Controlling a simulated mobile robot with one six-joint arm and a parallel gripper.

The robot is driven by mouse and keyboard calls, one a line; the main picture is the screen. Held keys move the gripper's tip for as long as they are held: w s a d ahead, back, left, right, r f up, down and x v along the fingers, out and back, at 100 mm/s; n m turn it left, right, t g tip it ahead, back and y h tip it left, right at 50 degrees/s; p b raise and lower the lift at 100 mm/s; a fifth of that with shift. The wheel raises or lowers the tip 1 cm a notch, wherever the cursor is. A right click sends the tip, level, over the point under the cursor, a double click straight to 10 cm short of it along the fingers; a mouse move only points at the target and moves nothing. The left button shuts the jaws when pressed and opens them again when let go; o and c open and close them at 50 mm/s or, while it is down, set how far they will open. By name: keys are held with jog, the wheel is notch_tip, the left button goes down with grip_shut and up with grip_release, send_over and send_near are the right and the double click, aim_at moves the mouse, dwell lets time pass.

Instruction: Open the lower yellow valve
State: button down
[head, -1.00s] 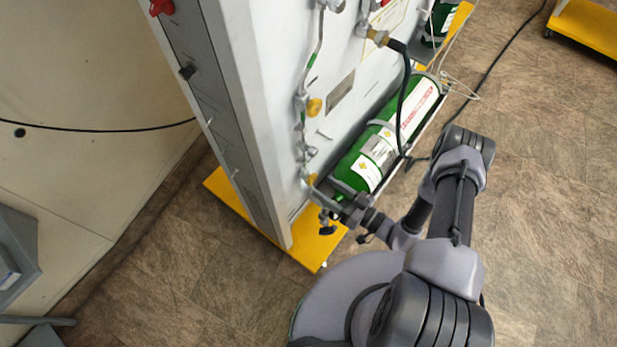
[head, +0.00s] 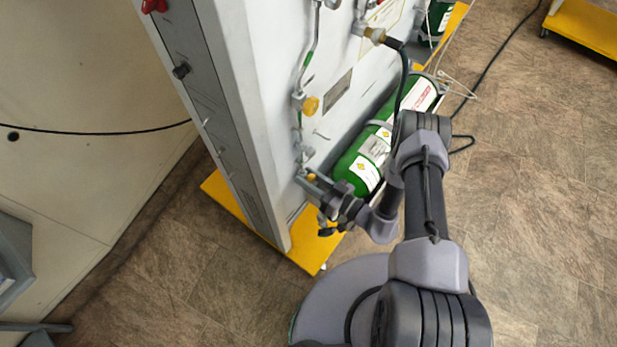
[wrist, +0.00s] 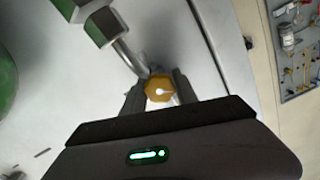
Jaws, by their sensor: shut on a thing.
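The lower yellow valve (wrist: 159,89) is a small yellow knob low on the panel's piping. In the wrist view it sits between the two fingers of my gripper (wrist: 160,92), which are shut on it from both sides. In the head view my gripper (head: 307,179) is at the lower end of the pipe, and a bit of the lower yellow valve (head: 311,177) shows there. Another yellow valve (head: 311,105) sits higher on the same pipe, clear of my gripper.
A green cylinder (head: 357,170) lies beside the panel (head: 262,60), close to my arm. The panel stands on a yellow base (head: 305,258). A black hose (head: 404,75) hangs near my arm. Open floor lies to the right.

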jog(key=shift+n, duration=0.3)
jog(key=shift+f+n+b, duration=0.1)
jog(key=shift+n+b, duration=0.4)
jog(key=shift+n, duration=2.3)
jog(key=c, duration=0.9)
grip_release()
jog(key=shift+c, duration=0.2)
jog(key=shift+d, duration=0.1)
